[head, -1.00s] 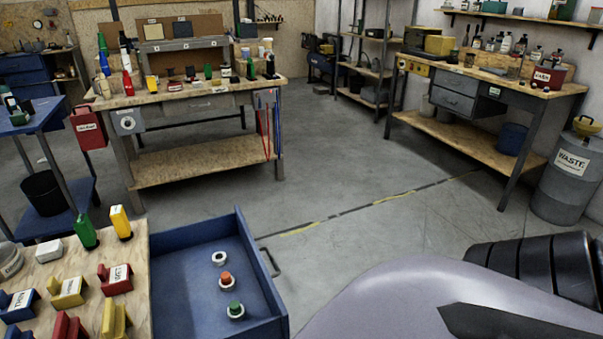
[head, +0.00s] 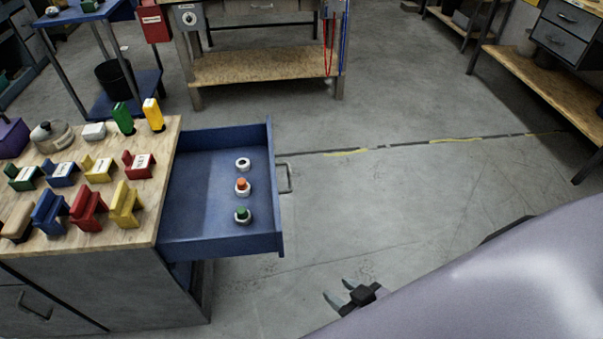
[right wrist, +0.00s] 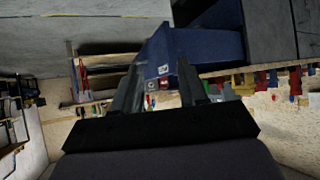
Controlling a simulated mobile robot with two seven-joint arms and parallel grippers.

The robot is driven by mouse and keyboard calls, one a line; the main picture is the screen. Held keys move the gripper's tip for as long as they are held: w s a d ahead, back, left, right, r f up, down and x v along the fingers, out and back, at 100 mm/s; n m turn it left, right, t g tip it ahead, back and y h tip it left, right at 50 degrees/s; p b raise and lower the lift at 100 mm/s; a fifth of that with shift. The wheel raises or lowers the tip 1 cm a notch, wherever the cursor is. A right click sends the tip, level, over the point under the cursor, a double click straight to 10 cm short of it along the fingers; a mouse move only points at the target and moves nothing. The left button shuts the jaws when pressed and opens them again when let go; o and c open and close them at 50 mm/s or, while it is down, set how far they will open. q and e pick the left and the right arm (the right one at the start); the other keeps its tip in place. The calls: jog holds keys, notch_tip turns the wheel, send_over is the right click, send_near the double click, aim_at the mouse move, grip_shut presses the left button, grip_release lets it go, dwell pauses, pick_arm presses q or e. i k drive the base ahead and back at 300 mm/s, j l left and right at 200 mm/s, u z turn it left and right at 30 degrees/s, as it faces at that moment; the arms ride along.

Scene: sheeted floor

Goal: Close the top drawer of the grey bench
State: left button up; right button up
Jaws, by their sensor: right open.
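The grey bench (head: 95,290) stands at the left in the head view, with a wooden top. Its blue top drawer (head: 200,190) is pulled out toward the right, with a metal bar handle (head: 288,178) on its front. My right gripper (head: 340,297) is open and empty, low in the head view, below and to the right of the drawer front and apart from it. In the right wrist view, the drawer (right wrist: 205,43) shows beyond the open fingers (right wrist: 160,90). My left gripper is not in view.
Three small round pieces stand in the drawer, including an orange-topped one (head: 242,187) and a green-topped one (head: 243,215). Several coloured blocks cover the bench top (head: 150,180). A wooden workbench (head: 260,67) stands behind. The floor (head: 400,180) right of the drawer is clear.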

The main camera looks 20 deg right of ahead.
aim_at(198, 220)
jog(key=l, duration=0.4)
jog(key=k+l, duration=0.15)
jog(key=l, duration=0.25)
jog(key=l+u, duration=0.15)
jog(key=l, duration=0.2)
jog(key=i+l+u, duration=0.15)
jog(key=u, duration=0.3)
jog(key=l, duration=0.1)
